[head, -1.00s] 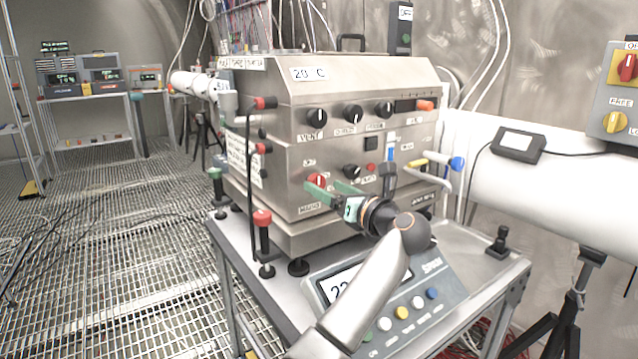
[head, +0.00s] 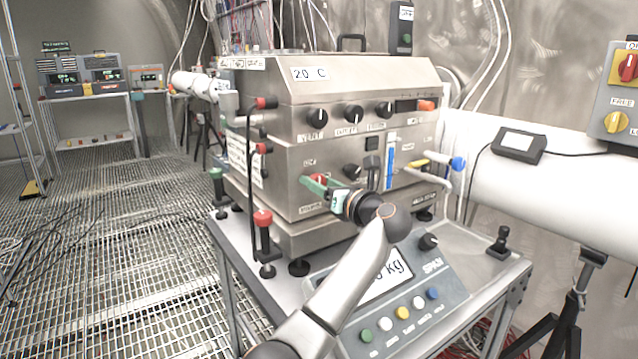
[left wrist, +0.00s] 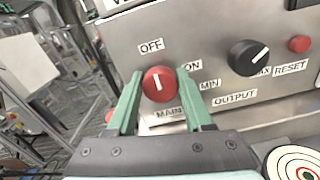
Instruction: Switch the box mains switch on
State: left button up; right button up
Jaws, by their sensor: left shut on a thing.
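The steel box (head: 345,130) stands on a bench, with the red mains switch (head: 318,179) low on the left of its front. In the left wrist view the round red switch (left wrist: 158,84) sits above a partly hidden MAINS label, with OFF at its upper left and ON at its upper right. Its white mark points roughly up, between the two labels. My left gripper (head: 317,184) has its green fingers on both sides of the switch and is shut on it; the fingers (left wrist: 158,88) also show in the left wrist view. My right gripper is not in view.
The black OUTPUT knob (left wrist: 249,57) and red RESET button (left wrist: 300,44) are right of the switch. A scale console (head: 415,300) with coloured buttons lies below my left arm. A red-topped post clamp (head: 263,235) stands at the bench's left edge.

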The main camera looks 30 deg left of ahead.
pick_arm(q)
jog(key=c, duration=0.6)
grip_shut()
